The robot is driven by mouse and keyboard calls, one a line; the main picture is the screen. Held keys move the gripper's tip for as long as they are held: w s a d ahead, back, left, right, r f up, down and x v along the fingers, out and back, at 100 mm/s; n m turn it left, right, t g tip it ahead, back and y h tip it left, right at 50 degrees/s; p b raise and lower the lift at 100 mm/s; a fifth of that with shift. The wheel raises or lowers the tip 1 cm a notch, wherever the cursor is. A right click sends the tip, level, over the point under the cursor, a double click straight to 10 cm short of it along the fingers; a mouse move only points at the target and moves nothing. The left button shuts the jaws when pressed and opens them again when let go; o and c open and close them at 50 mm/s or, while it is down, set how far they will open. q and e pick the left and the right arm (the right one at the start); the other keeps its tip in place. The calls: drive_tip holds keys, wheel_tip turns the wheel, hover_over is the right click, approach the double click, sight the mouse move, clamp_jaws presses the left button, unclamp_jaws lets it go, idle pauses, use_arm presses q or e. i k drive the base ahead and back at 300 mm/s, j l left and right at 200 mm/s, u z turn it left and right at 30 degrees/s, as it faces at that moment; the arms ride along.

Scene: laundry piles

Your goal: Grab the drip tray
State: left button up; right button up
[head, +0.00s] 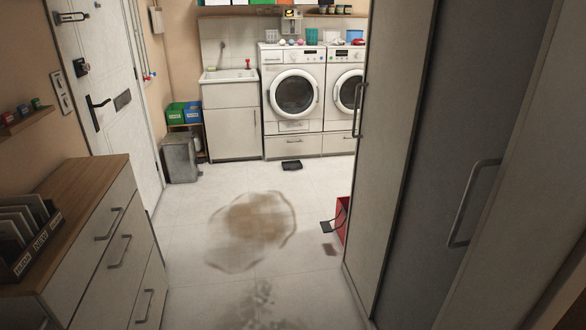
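A small dark, flat tray-like object (291,165) lies on the floor in front of the left washing machine. It may be the drip tray, but it is too small to tell for sure. Neither of my grippers shows in the head view.
A brownish stain (255,222) spreads over the pale floor, with grey smudges nearer. Washing machines (293,95) and a sink cabinet (232,130) stand at the back. A grey bin (181,160) is left, a red object (342,217) right. A drawer unit (105,240) and tall cabinets (400,180) flank the passage.

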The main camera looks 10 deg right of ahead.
sight(295, 164)
drive_tip(key=i+u, duration=0.1)
drive_tip(key=i, duration=2.6)
drive_tip(key=i+l+u, duration=0.15)
drive_tip(key=i, duration=1.2)
drive_tip(key=i+z, duration=0.1)
drive_tip(key=i, duration=0.45)
drive_tip(key=i+z, duration=0.15)
drive_tip(key=i, duration=0.4)
drive_tip(key=i+j+z, duration=0.1)
drive_tip(key=i, duration=0.45)
drive_tip(key=i+j+z, duration=0.15)
drive_tip(key=i, duration=0.35)
drive_tip(key=i+z, duration=0.3)
drive_tip(key=i, duration=0.15)
drive_tip(key=i+j+z, duration=0.15)
drive_tip(key=i+z, duration=0.15)
drive_tip(key=i, duration=0.2)
drive_tip(key=i+j+z, duration=0.3)
drive_tip(key=i, duration=0.15)
drive_tip(key=l, duration=0.1)
